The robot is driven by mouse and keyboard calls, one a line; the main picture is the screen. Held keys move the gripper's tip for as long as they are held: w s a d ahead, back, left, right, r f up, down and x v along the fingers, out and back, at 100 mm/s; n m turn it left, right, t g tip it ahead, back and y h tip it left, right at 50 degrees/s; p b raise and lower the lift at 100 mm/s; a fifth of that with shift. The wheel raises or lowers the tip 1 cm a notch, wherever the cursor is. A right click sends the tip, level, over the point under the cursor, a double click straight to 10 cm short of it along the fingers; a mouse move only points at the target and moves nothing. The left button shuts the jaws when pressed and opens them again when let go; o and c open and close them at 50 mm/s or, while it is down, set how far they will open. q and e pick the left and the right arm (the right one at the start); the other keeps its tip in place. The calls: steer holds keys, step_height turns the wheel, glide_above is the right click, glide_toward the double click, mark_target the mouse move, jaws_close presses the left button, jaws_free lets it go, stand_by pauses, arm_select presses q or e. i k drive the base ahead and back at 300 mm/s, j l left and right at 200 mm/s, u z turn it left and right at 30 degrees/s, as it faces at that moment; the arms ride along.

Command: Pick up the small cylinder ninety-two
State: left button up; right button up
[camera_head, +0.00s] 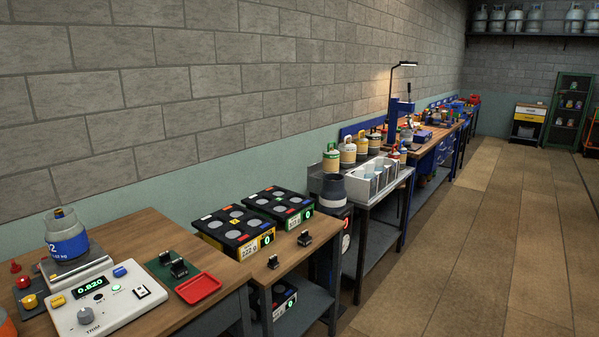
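A small grey cylinder (65,219) with a blue label stands upright on the metal plate of a scale (98,266) at the left. The label shows a "2"; the rest of the number is turned away, so I cannot tell if it reads ninety-two. The scale's console (108,303) displays what looks like 0.820. Neither of my grippers is in view.
A red tray (198,289) lies on the wooden bench right of the scale. Two black units with round pads (234,232) stand behind. A metal bin (384,184) and several cream cylinders (348,154) are farther along. The floor (480,250) at right is clear.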

mark_target(66, 238)
steer(key=j+u, duration=0.2)
steer(key=u, duration=1)
steer(key=k, duration=0.05)
